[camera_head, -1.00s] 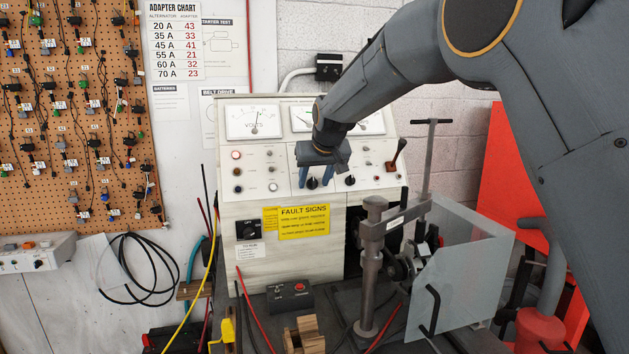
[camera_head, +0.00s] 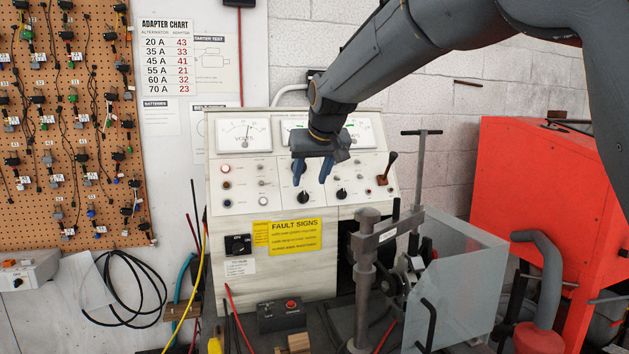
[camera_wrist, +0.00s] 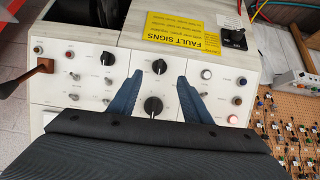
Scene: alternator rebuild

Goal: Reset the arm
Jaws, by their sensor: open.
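My gripper (camera_head: 312,172) is in front of the white test bench panel (camera_head: 232,188) in the head view. Its two blue fingers point down and are apart, with nothing between them. In the wrist view my gripper (camera_wrist: 155,98) is open, and a black knob (camera_wrist: 153,107) shows between the fingers with the panel behind. I cannot tell whether the fingertips touch the panel. My arm reaches in from the upper right.
A clamp post (camera_head: 364,280) and a clear guard (camera_head: 460,275) stand in front of the bench at right. A red cabinet (camera_head: 540,180) is further right. A pegboard (camera_head: 70,120) with cables hangs at left. A control box (camera_head: 282,315) sits below the panel.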

